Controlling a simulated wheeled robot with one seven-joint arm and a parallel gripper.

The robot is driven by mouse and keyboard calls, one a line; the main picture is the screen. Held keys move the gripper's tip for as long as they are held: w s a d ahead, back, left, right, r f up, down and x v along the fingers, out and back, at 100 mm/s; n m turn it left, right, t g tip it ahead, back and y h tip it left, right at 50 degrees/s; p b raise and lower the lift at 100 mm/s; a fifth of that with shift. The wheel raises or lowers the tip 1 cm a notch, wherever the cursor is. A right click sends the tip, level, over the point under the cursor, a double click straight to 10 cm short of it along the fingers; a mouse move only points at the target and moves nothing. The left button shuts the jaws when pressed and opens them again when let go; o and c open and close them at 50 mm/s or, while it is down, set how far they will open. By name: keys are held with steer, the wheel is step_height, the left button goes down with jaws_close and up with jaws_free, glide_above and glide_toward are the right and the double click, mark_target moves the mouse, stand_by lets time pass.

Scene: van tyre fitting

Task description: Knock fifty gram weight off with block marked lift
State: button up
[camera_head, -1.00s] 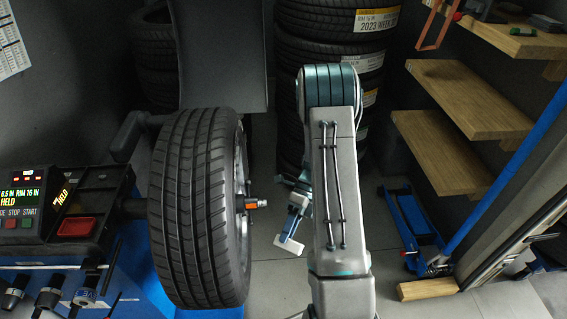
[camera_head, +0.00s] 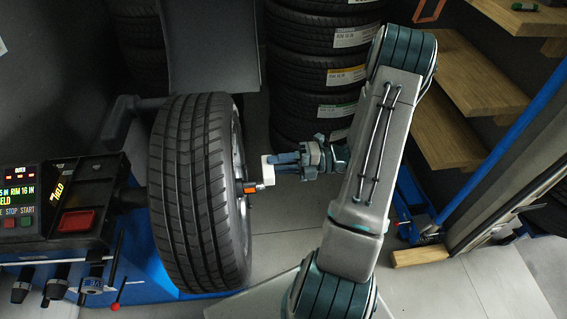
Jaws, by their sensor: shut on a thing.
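My gripper (camera_head: 284,160) reaches left from my arm toward the wheel and is shut on a pale white block (camera_head: 267,172). No marking can be read on the block from here. The block hangs upright just right of the wheel (camera_head: 200,190), close above a small orange piece with a grey end (camera_head: 250,188) that sticks out at the wheel's hub side. I cannot tell whether the block touches this piece. I cannot make out a weight marked fifty gram; the wheel's inner rim face is mostly turned away.
A balancing machine (camera_head: 75,222) with a lit display stands at left. Stacked tyres (camera_head: 315,75) rise behind my gripper. Wooden shelves (camera_head: 445,125), a blue floor jack (camera_head: 415,205) and a wood block (camera_head: 422,256) are at right. Grey floor lies open below my gripper.

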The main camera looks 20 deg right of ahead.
steer(key=b+x, duration=0.2)
steer(key=x, duration=0.5)
stand_by(0.6)
steer(key=shift+w+d, duration=0.15)
steer(key=shift+w, duration=0.3)
steer(key=shift+w+d, duration=0.15)
steer(key=shift+w, duration=0.3)
stand_by(0.6)
steer(key=shift+s+d, duration=0.1)
steer(key=shift+s, duration=0.05)
steer(key=s+d+p, duration=0.2)
steer(key=s+d, duration=0.2)
steer(key=shift+s+d+p, duration=0.3)
stand_by(0.7)
stand_by(0.4)
